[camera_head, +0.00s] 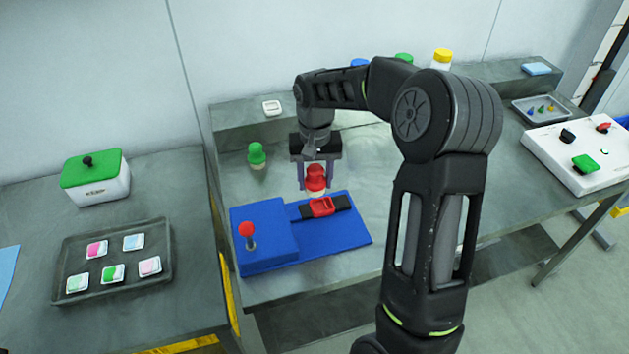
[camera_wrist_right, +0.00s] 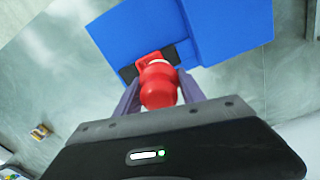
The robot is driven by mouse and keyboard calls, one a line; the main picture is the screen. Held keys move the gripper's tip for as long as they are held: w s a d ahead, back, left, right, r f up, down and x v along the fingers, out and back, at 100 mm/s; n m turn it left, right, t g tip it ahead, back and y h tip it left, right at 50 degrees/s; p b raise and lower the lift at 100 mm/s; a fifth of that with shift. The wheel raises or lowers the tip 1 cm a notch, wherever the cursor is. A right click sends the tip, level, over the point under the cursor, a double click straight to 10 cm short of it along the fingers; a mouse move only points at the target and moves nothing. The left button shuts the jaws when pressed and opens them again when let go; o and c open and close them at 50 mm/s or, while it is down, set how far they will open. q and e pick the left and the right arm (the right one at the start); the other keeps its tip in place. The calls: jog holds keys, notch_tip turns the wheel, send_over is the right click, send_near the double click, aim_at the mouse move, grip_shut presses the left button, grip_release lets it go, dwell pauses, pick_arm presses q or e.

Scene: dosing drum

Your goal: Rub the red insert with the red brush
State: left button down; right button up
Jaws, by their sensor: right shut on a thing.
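The red brush (camera_head: 316,178) has a rounded red handle and a pale bottom. My right gripper (camera_head: 317,184) is shut on its handle and holds it upright, just above or against the red insert (camera_head: 322,207); I cannot tell if they touch. The insert sits in a black strip on the blue fixture (camera_head: 345,232), which also has a lever with a red knob (camera_head: 246,229). In the right wrist view the brush (camera_wrist_right: 159,86) is between the fingers and hides most of the insert (camera_wrist_right: 147,58). My left gripper is not in view.
A green brush (camera_head: 257,155) stands behind the fixture. On the left table are a white box with a green lid (camera_head: 95,177) and a dark tray (camera_head: 66,247) with several coloured pieces. A white panel (camera_head: 560,165) lies at the right. Bottles stand at the back.

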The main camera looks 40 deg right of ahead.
jog(key=shift+r+p, duration=0.55)
jog(key=shift+r, duration=0.55)
jog(key=shift+d, duration=0.1)
